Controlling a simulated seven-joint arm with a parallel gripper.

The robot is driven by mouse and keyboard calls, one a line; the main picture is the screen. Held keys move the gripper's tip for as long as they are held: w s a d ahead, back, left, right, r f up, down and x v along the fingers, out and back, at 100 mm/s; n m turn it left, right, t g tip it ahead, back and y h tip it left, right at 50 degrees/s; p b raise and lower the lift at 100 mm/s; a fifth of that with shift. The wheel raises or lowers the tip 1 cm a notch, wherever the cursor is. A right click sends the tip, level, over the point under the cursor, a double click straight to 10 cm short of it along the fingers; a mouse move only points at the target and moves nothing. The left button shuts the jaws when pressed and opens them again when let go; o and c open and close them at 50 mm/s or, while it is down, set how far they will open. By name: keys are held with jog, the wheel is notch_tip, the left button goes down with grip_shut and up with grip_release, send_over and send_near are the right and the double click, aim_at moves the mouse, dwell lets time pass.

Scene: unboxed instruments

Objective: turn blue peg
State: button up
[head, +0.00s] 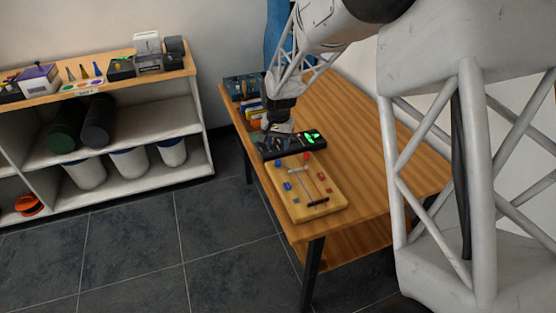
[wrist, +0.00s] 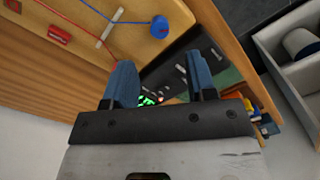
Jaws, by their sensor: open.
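A tan board (head: 300,208) with small red and blue pegs lies on the table. A blue peg (head: 288,186) shows on its left part in the head view. In the wrist view, a round blue peg (wrist: 159,27) stands near the board's edge (wrist: 183,22), with a blue cord running to it. I cannot tell whether these are the same peg. My gripper (wrist: 160,78) is open and empty, with blue fingers pointing towards the board side. In the head view, my gripper (head: 278,132) is over the black device at the board's far end, apart from the pegs.
The black device (head: 309,141) with green lights sits against the board's far end. Small boxed items (head: 252,106) stand behind it. The wooden table (head: 378,155) is clear to the right. A shelf (head: 165,105) with instruments stands at left.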

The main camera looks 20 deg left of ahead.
aim_at(278, 161)
jog(key=shift+f, duration=0.1)
jog(key=shift+f, duration=3.8)
jog(key=c, duration=0.9)
